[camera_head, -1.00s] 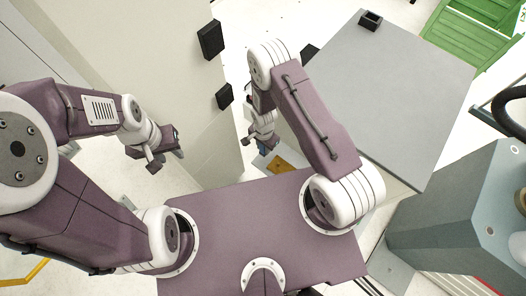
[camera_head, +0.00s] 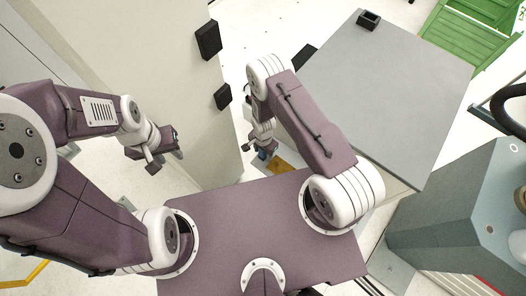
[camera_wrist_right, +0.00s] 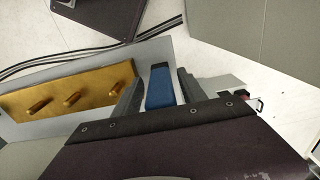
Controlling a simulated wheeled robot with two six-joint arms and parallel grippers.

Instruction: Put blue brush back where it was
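The blue brush (camera_wrist_right: 160,90) shows in the right wrist view as a blue block with a dark end. It sits closely between the two dark fingers of my right gripper (camera_wrist_right: 160,95), which is shut on it. In the head view the right gripper (camera_head: 265,148) hangs low beyond my base, with a bit of blue brush (camera_head: 263,155) at its tip. A golden-brown board with three pegs (camera_wrist_right: 70,91) lies to the left of the brush in the wrist view; the board also shows in the head view (camera_head: 281,164). My left gripper (camera_head: 175,148) hangs at the left; its fingers are too small to read.
A large grey-topped table (camera_head: 390,95) stands at the right, with a small black holder (camera_head: 369,19) on its far edge. A pale cabinet (camera_head: 150,70) with black blocks is at the left. A grey-blue machine (camera_head: 455,215) stands at the right. Dark cables (camera_wrist_right: 40,65) cross the floor.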

